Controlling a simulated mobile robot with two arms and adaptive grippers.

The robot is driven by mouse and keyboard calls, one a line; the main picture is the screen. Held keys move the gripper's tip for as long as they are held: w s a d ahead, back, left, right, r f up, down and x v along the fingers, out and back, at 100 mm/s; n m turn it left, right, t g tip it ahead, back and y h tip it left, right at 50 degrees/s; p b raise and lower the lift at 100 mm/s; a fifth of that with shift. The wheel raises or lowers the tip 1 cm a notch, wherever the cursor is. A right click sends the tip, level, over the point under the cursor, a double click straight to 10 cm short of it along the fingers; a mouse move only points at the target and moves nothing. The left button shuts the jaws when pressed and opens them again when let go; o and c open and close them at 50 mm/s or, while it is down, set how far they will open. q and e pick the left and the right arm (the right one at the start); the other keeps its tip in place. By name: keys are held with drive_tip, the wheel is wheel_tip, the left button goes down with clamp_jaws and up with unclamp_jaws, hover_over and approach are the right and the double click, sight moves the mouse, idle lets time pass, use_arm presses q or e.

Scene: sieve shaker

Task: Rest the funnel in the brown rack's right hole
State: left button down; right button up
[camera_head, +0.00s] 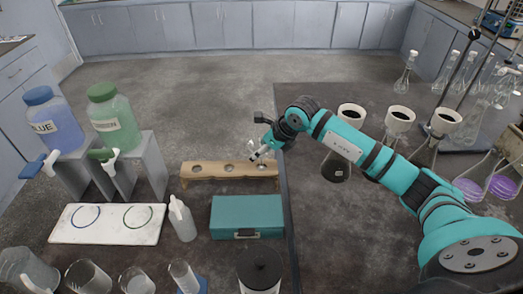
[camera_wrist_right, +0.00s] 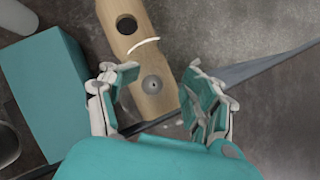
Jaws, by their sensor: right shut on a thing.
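The brown rack (camera_head: 210,177) lies at the left table's far edge, with holes in a row along its top. My right gripper (camera_head: 259,154) is over its right end. In the right wrist view, the two fingers of my right gripper (camera_wrist_right: 160,98) stand either side of the rack (camera_wrist_right: 150,62), shut on the funnel (camera_wrist_right: 152,82). The funnel is clear and barely shows; a pale curved edge and a grey round spot lie between the fingers, over the right hole. I cannot tell whether it touches the rack. The middle hole (camera_wrist_right: 126,24) is dark and empty. My left gripper is out of view.
A teal box (camera_head: 246,215) stands just in front of the rack. A white wash bottle (camera_head: 182,219) and a white tray (camera_head: 62,226) are left of it. Dark-filled flasks (camera_head: 335,170) stand on the right table. Several beakers line the front edge.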

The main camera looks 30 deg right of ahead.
sight(261, 159)
drive_tip(key=shift+f+b, duration=0.1)
drive_tip(key=shift+b, duration=0.2)
idle(0.8)
drive_tip(key=shift+f, duration=0.15)
drive_tip(key=shift+f+b, duration=1.2)
drive_tip(key=shift+f, duration=0.15)
drive_tip(key=shift+f, duration=0.25)
